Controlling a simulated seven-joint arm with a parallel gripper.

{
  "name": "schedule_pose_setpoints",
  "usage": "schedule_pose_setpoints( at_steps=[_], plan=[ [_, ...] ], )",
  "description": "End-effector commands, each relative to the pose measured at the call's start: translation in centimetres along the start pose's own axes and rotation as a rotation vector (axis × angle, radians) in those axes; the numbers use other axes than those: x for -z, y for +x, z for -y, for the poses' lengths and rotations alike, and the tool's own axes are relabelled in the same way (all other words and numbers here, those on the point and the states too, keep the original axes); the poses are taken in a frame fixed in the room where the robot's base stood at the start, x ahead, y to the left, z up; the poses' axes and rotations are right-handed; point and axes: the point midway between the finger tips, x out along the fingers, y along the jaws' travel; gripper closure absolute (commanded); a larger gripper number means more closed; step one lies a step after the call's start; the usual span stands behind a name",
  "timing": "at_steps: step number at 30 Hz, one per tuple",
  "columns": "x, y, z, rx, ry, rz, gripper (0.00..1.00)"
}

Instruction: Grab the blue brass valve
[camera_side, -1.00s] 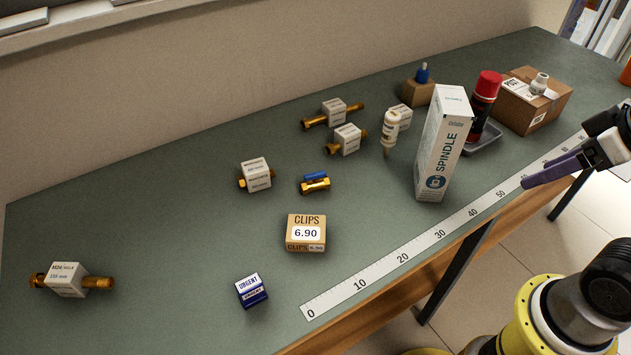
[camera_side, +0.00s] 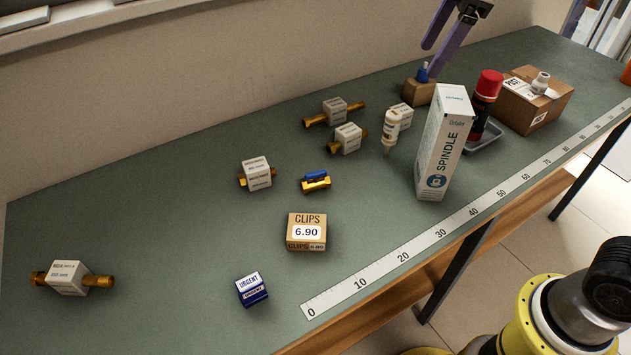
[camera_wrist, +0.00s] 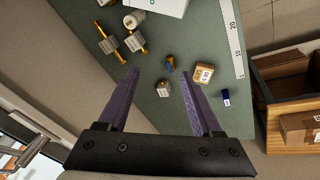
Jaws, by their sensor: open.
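The blue brass valve (camera_side: 316,182) lies on the green bench top near its middle, a brass body with a blue handle on top. It also shows in the wrist view (camera_wrist: 170,65), small and beyond the fingertips, roughly between them. My gripper (camera_side: 430,60) is high at the back of the bench in the side view, its purple fingers apart and empty. In the wrist view my gripper (camera_wrist: 160,74) is open, with nothing between its fingers.
A white-labelled brass fitting (camera_side: 257,174) and a CLIPS box (camera_side: 306,232) stand near the valve. A tall SPINDLE box (camera_side: 444,145), a red-capped can (camera_side: 486,95) and a cardboard box (camera_side: 540,110) stand to the right.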

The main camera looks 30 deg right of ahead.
Motion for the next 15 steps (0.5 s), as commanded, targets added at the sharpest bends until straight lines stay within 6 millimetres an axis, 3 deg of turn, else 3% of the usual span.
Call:
schedule_pose_setpoints(
  at_steps=[1,4,9,15],
  plan=[
    [1.9,1.5,-0.8,0.025,-0.049,0.014,0.34],
    [5.2,4.4,-1.8,0.069,-0.139,0.038,0.34],
    [10.1,10.6,-2.1,0.145,-0.252,0.082,0.34],
    [13.2,17.3,-0.4,0.217,-0.307,0.134,0.34]
  ],
)
